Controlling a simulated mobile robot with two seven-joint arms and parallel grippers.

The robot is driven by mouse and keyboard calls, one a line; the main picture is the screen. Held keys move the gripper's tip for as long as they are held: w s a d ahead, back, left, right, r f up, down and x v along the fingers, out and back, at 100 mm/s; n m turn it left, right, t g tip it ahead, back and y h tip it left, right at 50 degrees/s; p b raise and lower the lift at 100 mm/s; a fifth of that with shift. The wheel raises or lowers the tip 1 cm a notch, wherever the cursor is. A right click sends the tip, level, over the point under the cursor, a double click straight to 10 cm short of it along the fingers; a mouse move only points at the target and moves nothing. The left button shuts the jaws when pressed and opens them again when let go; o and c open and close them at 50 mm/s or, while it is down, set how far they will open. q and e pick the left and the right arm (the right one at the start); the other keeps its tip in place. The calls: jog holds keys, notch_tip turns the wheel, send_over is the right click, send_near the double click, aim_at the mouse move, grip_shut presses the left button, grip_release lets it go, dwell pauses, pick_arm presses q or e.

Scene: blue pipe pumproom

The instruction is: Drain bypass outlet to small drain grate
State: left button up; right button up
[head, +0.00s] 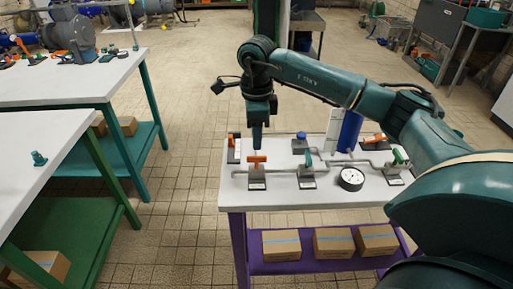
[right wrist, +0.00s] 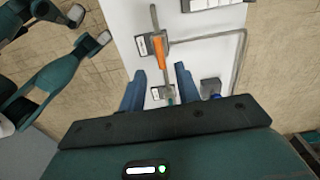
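A pipe rig (head: 280,168) with labelled blocks stands on the purple-legged table. An orange-handled valve (head: 257,158) sits at its front left; it also shows in the right wrist view (right wrist: 160,50). A green-handled valve (head: 308,158) is to its right. My right gripper (head: 257,143) points down just above and behind the orange handle. In the right wrist view its blue fingers (right wrist: 160,88) are spread with nothing held. Another orange handle (head: 233,143) stands at the far left of the rig. I cannot make out which part is the bypass outlet or the small drain grate.
A round gauge (head: 351,178), a blue cylinder (head: 349,130), a blue knob (head: 301,135) and more valves (head: 374,139) crowd the tabletop. Cardboard boxes (head: 332,242) lie on the purple shelf (head: 300,267). White-topped tables (head: 60,80) stand left across a clear tiled floor.

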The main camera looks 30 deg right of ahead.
aim_at(257, 156)
notch_tip(257, 156, up, 7)
jog(key=shift+r, duration=0.15)
dwell(0.5)
